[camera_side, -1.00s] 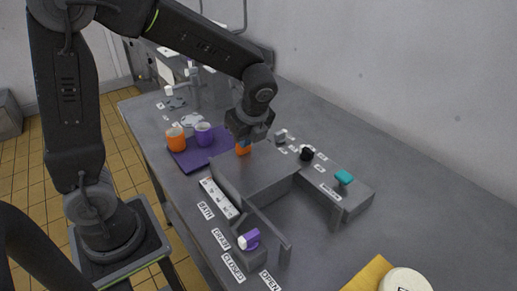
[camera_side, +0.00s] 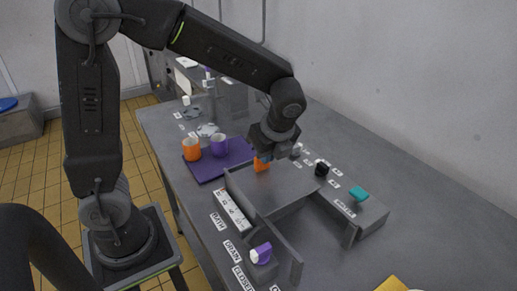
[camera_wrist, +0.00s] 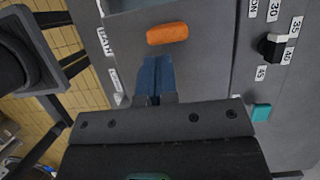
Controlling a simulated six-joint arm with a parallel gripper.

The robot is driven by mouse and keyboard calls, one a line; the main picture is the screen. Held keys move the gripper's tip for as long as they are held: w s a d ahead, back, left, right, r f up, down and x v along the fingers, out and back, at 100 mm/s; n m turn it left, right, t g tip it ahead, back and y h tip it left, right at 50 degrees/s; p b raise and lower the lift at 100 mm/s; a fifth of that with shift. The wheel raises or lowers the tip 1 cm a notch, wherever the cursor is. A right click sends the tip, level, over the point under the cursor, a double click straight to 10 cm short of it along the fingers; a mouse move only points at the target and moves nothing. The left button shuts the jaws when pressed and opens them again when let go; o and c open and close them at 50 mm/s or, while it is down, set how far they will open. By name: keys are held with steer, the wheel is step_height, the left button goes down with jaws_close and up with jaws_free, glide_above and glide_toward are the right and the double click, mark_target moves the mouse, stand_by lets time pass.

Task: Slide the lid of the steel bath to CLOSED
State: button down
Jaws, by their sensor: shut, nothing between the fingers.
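The steel bath (camera_side: 283,238) is a grey box on the bench. Its flat grey lid (camera_side: 287,188) covers part of the top, and an open section shows at the near end in the side view. An orange handle (camera_side: 262,164) stands on the lid; it also shows in the wrist view (camera_wrist: 167,33). My gripper (camera_side: 267,152) is just above and beside the handle. In the wrist view my gripper (camera_wrist: 157,98) has its fingers together, with nothing between them, below the handle in the picture. I cannot tell whether they touch it.
A purple-and-white knob (camera_side: 261,253) sits at the near end by DRAIN and CLOSED labels. A black knob (camera_side: 321,168) and a teal knob (camera_side: 358,194) are on the right side. Orange (camera_side: 191,149) and purple (camera_side: 220,146) mugs stand on a purple mat (camera_side: 204,172) at left.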

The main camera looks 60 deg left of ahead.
steer(key=v, duration=0.8)
glide_above(279, 184)
step_height(279, 184, down, 9)
steer(key=shift+r, duration=0.15)
steer(key=shift+a, duration=1.95)
steer(key=shift+a+r, duration=0.1)
steer(key=a, duration=0.4)
